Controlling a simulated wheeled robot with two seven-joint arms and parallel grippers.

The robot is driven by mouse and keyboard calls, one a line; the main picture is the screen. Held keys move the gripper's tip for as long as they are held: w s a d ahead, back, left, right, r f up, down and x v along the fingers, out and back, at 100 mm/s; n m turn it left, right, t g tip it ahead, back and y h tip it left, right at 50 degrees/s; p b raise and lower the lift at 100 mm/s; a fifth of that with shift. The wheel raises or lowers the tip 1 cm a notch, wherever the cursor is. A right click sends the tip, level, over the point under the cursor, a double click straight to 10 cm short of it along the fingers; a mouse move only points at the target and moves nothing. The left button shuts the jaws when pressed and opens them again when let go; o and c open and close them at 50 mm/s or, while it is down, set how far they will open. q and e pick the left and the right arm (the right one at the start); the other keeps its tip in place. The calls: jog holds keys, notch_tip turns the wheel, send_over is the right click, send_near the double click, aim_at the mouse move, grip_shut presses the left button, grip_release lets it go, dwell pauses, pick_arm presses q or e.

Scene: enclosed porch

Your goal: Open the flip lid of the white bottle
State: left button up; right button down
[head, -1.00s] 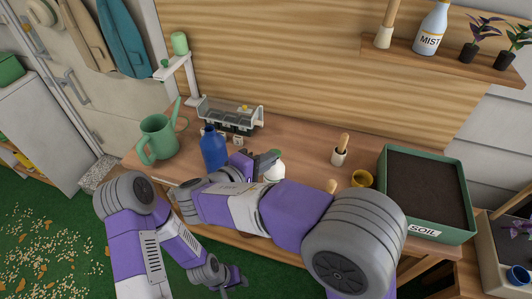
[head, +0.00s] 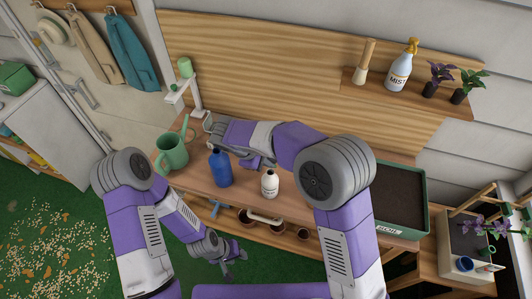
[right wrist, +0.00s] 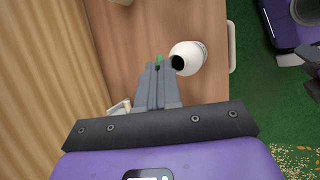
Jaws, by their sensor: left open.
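The white bottle (head: 270,187) stands upright on the bench, right of a blue bottle (head: 221,170). The right wrist view shows the white bottle (right wrist: 188,53) from above, with a round dark spot at its top. My right gripper (head: 260,163) is just up and left of that top. In the wrist view its two fingers (right wrist: 158,66) are together beside the dark spot. A small green piece (right wrist: 159,60) shows at the fingertips; whether they grip it I cannot tell. My left gripper (head: 231,251) is open and empty, low in front of the bench.
A green watering can (head: 172,152) stands at the bench's left, and a soil box (head: 427,205) at its right. Several pots are below the bench top. A shelf (head: 420,97) holds a spray bottle (head: 400,72) and plants. Bare bench surrounds the white bottle's right side.

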jog(key=g+p, duration=0.1)
jog(key=p, duration=0.1)
jog(key=w+g+y+p, duration=0.1)
jog(key=p, duration=0.2)
jog(key=w+g+p, duration=0.1)
jog(key=g+p, duration=0.1)
jog(key=shift+w+d+r+n+p, duration=0.2)
jog(key=shift+d+r+n+p, duration=0.05)
jog(key=shift+d+n+p, duration=0.15)
jog(key=shift+w+d+f+g+y+p, duration=0.15)
jog(key=shift+w+g+y+p, duration=0.1)
jog(key=shift+g+p, duration=0.25)
jog(key=shift+w+f+g+y+p, duration=0.15)
jog(key=shift+w+g+p, duration=0.05)
jog(key=shift+g+p, duration=0.3)
jog(key=c, duration=1.6)
grip_release()
jog(key=shift+b+v, duration=0.35)
jog(key=shift+v, duration=3.4)
